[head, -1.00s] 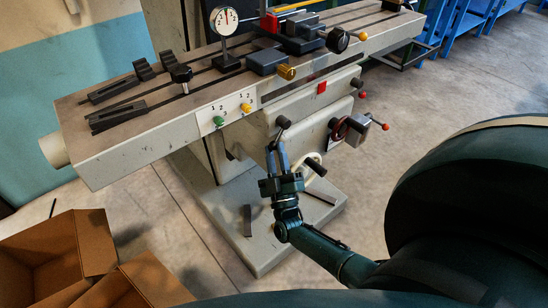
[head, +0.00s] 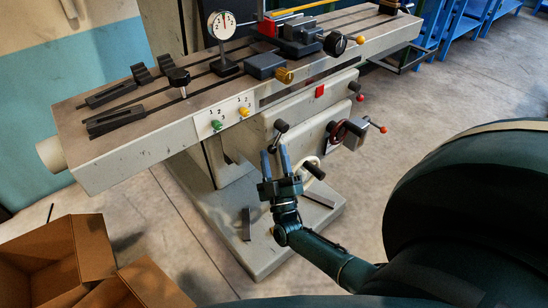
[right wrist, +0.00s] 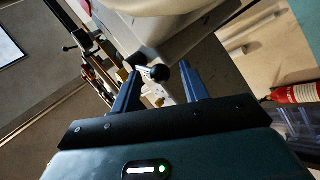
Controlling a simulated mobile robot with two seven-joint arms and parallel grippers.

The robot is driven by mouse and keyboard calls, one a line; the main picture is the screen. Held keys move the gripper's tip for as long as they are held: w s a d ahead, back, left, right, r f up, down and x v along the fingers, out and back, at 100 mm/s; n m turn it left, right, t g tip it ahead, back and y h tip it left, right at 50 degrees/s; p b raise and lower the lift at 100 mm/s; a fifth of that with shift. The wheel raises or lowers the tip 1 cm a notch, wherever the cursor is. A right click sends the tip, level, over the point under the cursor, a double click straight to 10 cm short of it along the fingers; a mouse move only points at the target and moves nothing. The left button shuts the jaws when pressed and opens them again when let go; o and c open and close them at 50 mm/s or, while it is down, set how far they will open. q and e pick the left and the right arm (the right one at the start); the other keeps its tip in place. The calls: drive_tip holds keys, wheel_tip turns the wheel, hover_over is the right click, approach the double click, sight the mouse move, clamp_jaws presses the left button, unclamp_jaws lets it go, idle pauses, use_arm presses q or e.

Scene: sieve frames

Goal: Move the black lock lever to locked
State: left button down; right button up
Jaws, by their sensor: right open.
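A short lever with a black ball knob (head: 281,126), which I take for the lock lever, stands on the front of the grey milling machine, below the table. My right gripper (head: 275,150) is open just below and in front of it, fingers pointing up towards it. In the right wrist view the black ball knob (right wrist: 160,72) shows between the two blue fingers (right wrist: 158,88), apparently beyond their tips and not gripped. Contact cannot be told. Lock markings are not readable. My left gripper is not in view.
A handwheel with a black handle (head: 314,170) sits close right of my right gripper. The machine table (head: 150,135) overhangs above. Cardboard boxes (head: 95,245) stand lower left. Floor between them is clear.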

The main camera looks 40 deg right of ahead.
use_arm(q)
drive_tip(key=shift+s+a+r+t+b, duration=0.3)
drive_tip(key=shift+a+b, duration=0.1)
drive_tip(key=shift+b, duration=0.65)
use_arm(e)
drive_tip(key=v, duration=1.3)
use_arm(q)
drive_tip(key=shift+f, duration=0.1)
